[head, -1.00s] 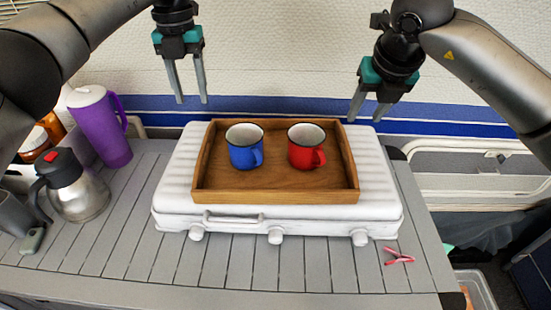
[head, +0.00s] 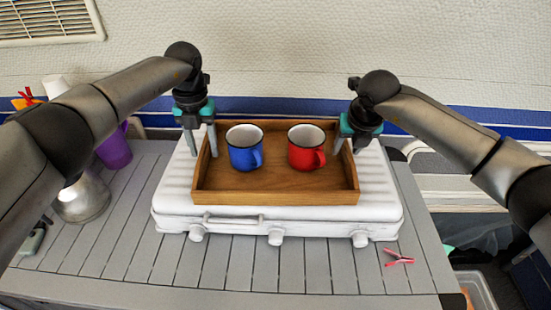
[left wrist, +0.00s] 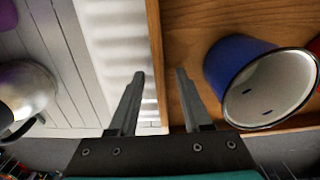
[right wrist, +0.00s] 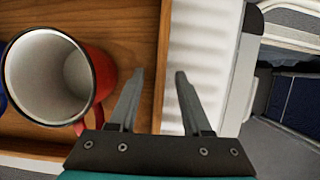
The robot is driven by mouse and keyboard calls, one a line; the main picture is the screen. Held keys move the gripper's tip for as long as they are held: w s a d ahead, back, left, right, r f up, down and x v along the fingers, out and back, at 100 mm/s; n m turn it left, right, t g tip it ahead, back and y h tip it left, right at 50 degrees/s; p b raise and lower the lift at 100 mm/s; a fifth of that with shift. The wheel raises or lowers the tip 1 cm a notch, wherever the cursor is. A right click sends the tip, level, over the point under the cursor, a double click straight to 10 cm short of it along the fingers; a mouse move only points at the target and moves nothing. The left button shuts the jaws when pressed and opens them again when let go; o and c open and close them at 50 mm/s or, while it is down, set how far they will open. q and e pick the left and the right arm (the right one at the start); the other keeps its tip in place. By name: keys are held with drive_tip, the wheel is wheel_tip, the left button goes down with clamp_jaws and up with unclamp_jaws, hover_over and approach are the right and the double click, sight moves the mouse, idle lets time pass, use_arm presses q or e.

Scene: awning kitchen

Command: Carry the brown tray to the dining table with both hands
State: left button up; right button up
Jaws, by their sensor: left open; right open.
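The brown wooden tray (head: 275,197) lies flat on a white ridged case-like stove (head: 170,197) on the counter. A blue mug (head: 244,155) and a red mug (head: 305,155) stand upright in it. My left gripper (head: 203,154) is open at the tray's left wall, one finger on each side of it. In the left wrist view the tray's wall (left wrist: 154,60) runs between the fingertips. My right gripper (head: 347,150) is open at the right wall. In the right wrist view that wall (right wrist: 163,60) lies between its fingers. Whether the fingers touch the walls I cannot tell.
A purple jug (head: 114,150) and a steel flask (head: 82,199) stand at the left, partly behind my left arm. A red clip (head: 398,257) lies on the slatted counter (head: 250,270) at the right front. The wall is close behind.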

use_arm(q)
drive_tip(key=shift+f, duration=0.25)
use_arm(e)
drive_tip(key=shift+w+f, duration=0.1)
drive_tip(key=shift+f, duration=0.15)
use_arm(q)
drive_tip(key=shift+c, duration=0.3)
use_arm(e)
drive_tip(key=shift+c, duration=0.3)
use_arm(q)
clamp_jaws()
use_arm(e)
clamp_jaws()
use_arm(q)
drive_tip(key=shift+r, duration=0.1)
use_arm(e)
drive_tip(key=shift+r, duration=0.15)
